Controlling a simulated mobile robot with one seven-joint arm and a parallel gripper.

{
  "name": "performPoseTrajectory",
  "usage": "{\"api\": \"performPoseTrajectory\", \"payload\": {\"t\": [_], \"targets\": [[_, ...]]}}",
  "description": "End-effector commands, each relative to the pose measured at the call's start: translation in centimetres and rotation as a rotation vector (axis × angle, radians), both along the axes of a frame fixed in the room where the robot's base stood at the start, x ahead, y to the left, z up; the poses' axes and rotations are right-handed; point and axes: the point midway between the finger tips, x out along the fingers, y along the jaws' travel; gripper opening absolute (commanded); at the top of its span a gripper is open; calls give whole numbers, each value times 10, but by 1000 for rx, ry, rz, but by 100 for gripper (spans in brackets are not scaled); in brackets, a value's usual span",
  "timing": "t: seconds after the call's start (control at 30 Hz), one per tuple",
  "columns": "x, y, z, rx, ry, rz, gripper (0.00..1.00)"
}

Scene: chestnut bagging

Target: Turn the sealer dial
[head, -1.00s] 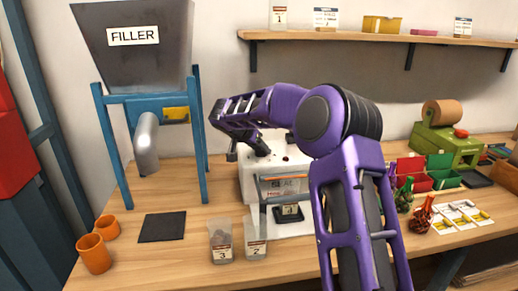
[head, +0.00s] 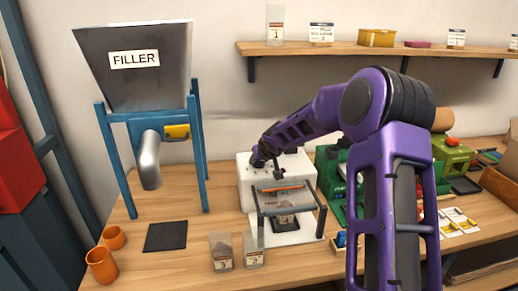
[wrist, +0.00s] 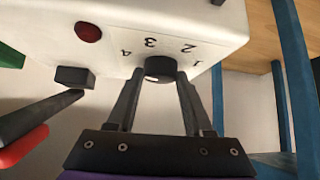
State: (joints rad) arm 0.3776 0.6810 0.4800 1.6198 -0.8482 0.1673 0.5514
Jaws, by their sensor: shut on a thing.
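The sealer (head: 246,185) is a white box on the table, in the middle of the head view. Its dial (wrist: 159,70) is a short dark knob with a pale mark on its face. Upside-down numbers 1 to 4 run around it in the wrist view. My gripper (wrist: 160,79) has one finger on each side of the dial and is shut on it. In the head view my gripper (head: 264,158) is at the sealer's top left and hides the dial. A dark red button (wrist: 88,32) is on the same panel.
A hinged frame (head: 262,212) stands at the sealer's front. Two labelled pouches (head: 221,252) (head: 253,250) stand on the table left of it. The filler (head: 135,65) is at the left, with a dark mat (head: 166,236) and orange cups (head: 101,265) below. Green equipment (head: 333,160) stands right of the sealer.

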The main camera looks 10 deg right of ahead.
Motion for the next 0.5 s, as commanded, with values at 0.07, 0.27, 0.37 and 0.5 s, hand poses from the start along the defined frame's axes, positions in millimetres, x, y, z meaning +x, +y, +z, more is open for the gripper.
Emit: {"api": "performPoseTrajectory", "payload": {"t": [0.07,0.27,0.37,0.5], "targets": [[0,-3,5,5,3,36,0],[0,-2,3,2,2,115,0],[0,-2,1,2,2,135,0],[0,-2,0,-1,1,151,0]]}}
